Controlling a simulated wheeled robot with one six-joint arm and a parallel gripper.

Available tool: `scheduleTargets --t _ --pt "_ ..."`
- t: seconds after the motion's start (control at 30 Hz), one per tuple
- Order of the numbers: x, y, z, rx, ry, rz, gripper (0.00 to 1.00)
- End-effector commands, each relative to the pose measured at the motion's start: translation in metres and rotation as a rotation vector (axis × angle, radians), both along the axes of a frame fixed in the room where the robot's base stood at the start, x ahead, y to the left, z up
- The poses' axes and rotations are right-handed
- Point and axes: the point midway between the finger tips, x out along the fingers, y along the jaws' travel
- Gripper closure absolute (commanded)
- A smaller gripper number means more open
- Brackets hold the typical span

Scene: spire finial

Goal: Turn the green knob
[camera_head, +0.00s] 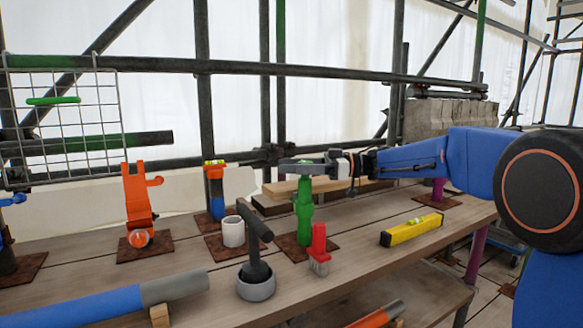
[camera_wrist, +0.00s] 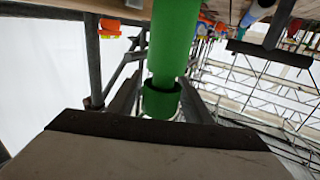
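The green knob (camera_head: 304,208) is an upright green post with a wider collar, standing on a rust-brown plate on the plank bench. My gripper (camera_head: 300,165) is at its upper end, reaching in level from the right. In the wrist view the green shaft and collar (camera_wrist: 161,98) lie between my two dark fingers, which also show there (camera_wrist: 160,85). Some space shows between the collar and each finger, so the gripper looks open around it. The fingertips are partly hidden by the green part, and I cannot tell whether either touches it.
A grey hammer-like tool in a round cup (camera_head: 256,285), a white cup (camera_head: 233,232) and a red-handled brush (camera_head: 319,250) stand close by. A yellow level (camera_head: 411,229) lies to the right. An orange fixture (camera_head: 138,205) stands left. Scaffold poles (camera_head: 240,67) run behind.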

Motion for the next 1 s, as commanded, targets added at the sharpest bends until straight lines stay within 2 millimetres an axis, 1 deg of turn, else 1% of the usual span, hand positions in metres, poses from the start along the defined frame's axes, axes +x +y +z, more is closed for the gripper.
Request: scheduleTargets --t 0.33,0.47,0.57,1.0 --pt "0.000 -0.001 0.000 -0.001 0.000 0.000 0.49" --pt "0.002 -0.011 0.000 0.000 0.000 -0.002 0.49" --pt "0.003 -0.026 0.000 -0.001 0.000 -0.003 0.49" --pt "0.012 -0.114 -0.001 -0.001 0.000 -0.003 0.49"
